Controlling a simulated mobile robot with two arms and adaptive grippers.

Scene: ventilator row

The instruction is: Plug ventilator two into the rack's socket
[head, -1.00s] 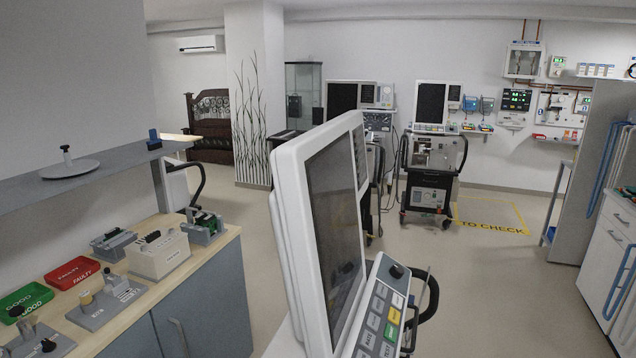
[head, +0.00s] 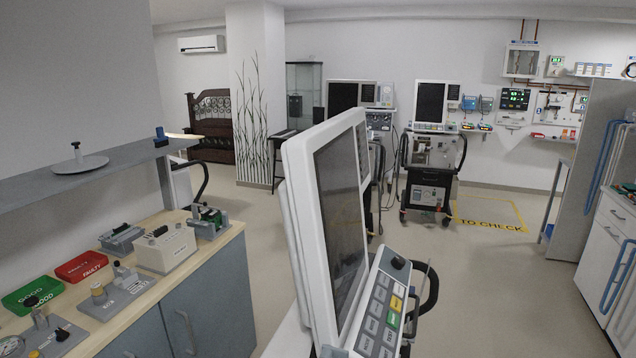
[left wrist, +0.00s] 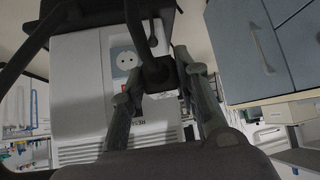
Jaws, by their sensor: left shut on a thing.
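A ventilator with a big white-framed screen (head: 335,225) and keypad stands upright, close in front of me, in the head view. A black curved handle (head: 427,298) shows at its right side. In the left wrist view, my left gripper (left wrist: 158,82) is shut on a black handle-like bar (left wrist: 138,30) in front of a white, vented cabinet (left wrist: 80,100). A round socket (left wrist: 126,60) shows on that cabinet, beside the gripper and not touched by it. I cannot tell whether this cabinet is part of the ventilator. No plug is clear. My right gripper is not in view.
A bench (head: 215,262) with trays and fixtures is at the left, below a grey shelf (head: 110,175). More ventilators (head: 432,165) stand at the back wall. A yellow floor marking (head: 490,226) is beside them. Cabinets (head: 605,235) line the right. Floor between is clear.

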